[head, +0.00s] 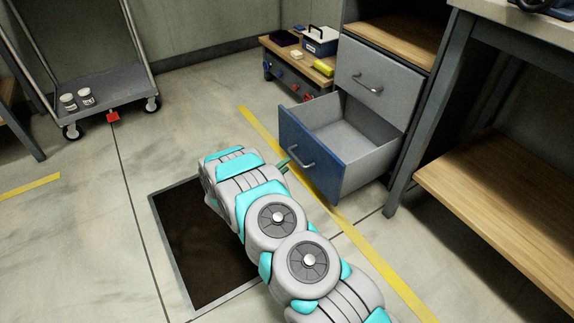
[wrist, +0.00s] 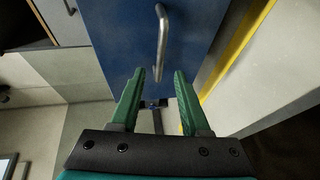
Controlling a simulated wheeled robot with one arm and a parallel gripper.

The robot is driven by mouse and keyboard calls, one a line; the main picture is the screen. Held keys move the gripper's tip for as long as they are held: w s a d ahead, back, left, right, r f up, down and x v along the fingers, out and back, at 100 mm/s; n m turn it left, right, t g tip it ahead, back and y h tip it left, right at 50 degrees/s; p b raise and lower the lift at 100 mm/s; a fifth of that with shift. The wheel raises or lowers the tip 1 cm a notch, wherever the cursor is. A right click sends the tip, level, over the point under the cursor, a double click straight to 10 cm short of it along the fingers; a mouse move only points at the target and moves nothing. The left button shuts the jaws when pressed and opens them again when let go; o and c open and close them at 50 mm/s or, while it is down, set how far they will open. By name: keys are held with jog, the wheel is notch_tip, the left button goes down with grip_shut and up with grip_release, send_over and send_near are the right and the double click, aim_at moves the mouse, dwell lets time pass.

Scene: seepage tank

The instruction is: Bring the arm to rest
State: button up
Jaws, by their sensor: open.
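My gripper (wrist: 157,78) shows in the wrist view with its two green fingers apart and nothing between them. In the head view one green finger (head: 284,166) shows at the end of my arm, just left of the blue drawer front (head: 303,160). My arm stretches from the bottom of the head view over the floor pit. In the wrist view the blue drawer front (wrist: 125,38) and its metal handle (wrist: 161,42) lie beyond the fingertips. The fingers appear apart from the handle. The drawer (head: 352,142) is pulled out and looks empty.
A dark pit (head: 190,240) with a metal frame lies under my arm. A workbench (head: 500,175) stands at the right. A cart (head: 95,85) with two small cups stands at the back left. A low shelf (head: 290,62) holds several items. Floor at the left is open.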

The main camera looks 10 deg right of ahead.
dwell(0.4)
jog(key=w+a+r+m+y+p, duration=0.2)
jog(key=w+a+r+y, duration=0.2)
jog(key=a+r+y, duration=0.65)
jog(key=s+a+r+g+y+p, duration=0.1)
jog(key=s+a+r+g+y, duration=0.15)
jog(key=s+r, duration=0.45)
jog(key=s+a+r+g+y, duration=0.1)
jog(key=s+a+r, duration=0.25)
jog(key=r, duration=0.45)
jog(key=s+d+r+m+g+p, duration=0.1)
jog(key=s+d, duration=0.4)
jog(key=s, duration=1)
jog(key=s+d+r+m+g+h, duration=0.1)
jog(key=s+d+r+m+g, duration=0.2)
jog(key=s, duration=1.3)
jog(key=s+d+r+m+g+h+p, duration=0.1)
jog(key=s+d+r+g, duration=0.4)
jog(key=s, duration=1.1)
notch_tip(320, 180, up, 2)
jog(key=d, duration=0.2)
jog(key=shift+s+d+m+p, duration=0.15)
jog(key=shift+d+m+p, duration=0.15)
jog(key=shift+d+m, duration=0.1)
